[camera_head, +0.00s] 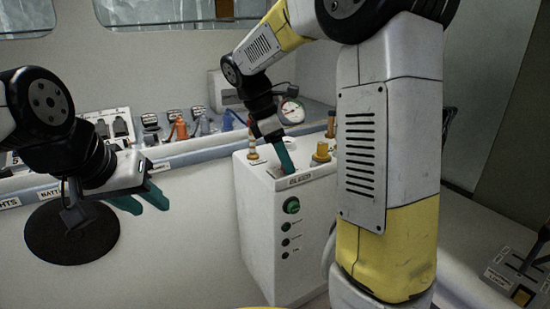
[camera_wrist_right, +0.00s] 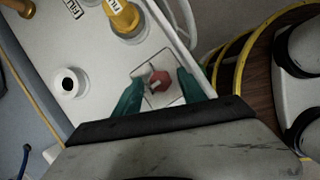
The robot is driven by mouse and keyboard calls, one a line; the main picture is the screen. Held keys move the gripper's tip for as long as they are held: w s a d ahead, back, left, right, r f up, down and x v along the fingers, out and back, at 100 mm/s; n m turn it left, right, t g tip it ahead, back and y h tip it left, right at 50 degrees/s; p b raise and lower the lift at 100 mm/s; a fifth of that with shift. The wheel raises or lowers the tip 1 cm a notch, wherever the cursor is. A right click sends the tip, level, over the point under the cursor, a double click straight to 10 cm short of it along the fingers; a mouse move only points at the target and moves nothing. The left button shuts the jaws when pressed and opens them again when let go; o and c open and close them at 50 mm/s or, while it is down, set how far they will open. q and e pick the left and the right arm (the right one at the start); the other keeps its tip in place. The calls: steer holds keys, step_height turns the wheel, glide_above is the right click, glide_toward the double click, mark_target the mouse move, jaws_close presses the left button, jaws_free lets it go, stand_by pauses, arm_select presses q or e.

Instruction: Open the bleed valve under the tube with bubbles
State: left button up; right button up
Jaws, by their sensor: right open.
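A white box (camera_head: 286,250) stands in the middle of the head view, with a label that seems to start with "BLEE" on its upper front edge. My right gripper (camera_head: 285,158) reaches down to its top from above. In the right wrist view, its teal fingers are open on either side of a small red knob (camera_wrist_right: 159,81), which sits on the box top inside a thin square outline. I cannot tell whether the fingers touch the knob. No tube with bubbles can be made out. My left gripper (camera_head: 146,198) is open and empty, away to the left.
A yellow cap (camera_wrist_right: 121,17) and a round fitting with a black hole (camera_wrist_right: 69,83) stand near the knob. A brass fitting (camera_head: 321,151) is on the box top. A gauge (camera_head: 293,111) and a shelf of small items lie behind.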

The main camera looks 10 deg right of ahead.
steer(key=shift+c, duration=0.4)
jaws_close()
steer(key=shift+m, duration=0.4)
steer(key=m+g, duration=0.1)
steer(key=m, duration=0.2)
steer(key=shift+w+m+g+y, duration=0.15)
steer(key=shift+m+g+y, duration=0.15)
steer(key=shift+m+g, duration=0.1)
steer(key=m+g+y, duration=0.1)
steer(key=m, duration=0.3)
steer(key=shift+d, duration=0.15)
steer(key=m, duration=0.2)
steer(key=m+g+y, duration=0.1)
steer(key=m, duration=0.2)
steer(key=shift+w+y, duration=0.1)
steer(key=shift+y, duration=0.2)
steer(key=m+y, duration=0.1)
steer(key=m, duration=0.3)
steer(key=shift+d, duration=0.15)
steer(key=shift+m+y, duration=0.3)
steer(key=shift+y, duration=0.1)
